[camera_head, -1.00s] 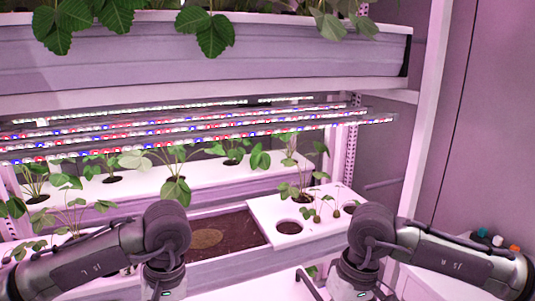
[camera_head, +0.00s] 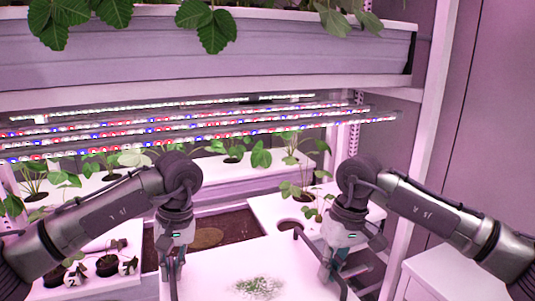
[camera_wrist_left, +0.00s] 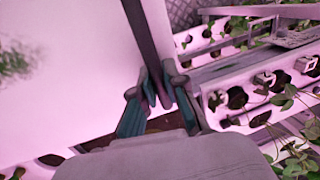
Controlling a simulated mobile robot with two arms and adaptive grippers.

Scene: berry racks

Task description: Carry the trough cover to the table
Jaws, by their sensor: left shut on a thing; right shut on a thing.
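The trough cover (camera_head: 235,265) is a white flat panel at the bottom centre of the head view, with a green leafy patch on it. It has dark bar handles at its sides. My left gripper (camera_head: 175,268) is at its left edge and my right gripper (camera_head: 328,262) at its right edge, both shut on the handles. In the left wrist view my left fingers (camera_wrist_left: 161,92) close around a dark handle bar (camera_wrist_left: 142,32) beside the cover (camera_wrist_left: 60,80). The cover's near end is out of the head view. A white surface (camera_head: 440,268) at the right may be the table.
Behind the cover an open trough (camera_head: 222,228) shows brown soil. Planted white panels flank it, one (camera_head: 270,206) at the right and one (camera_head: 100,277) at the left. Light bars (camera_head: 210,125) and an upper trough (camera_head: 200,55) hang above. A white rack post (camera_head: 425,140) stands at the right.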

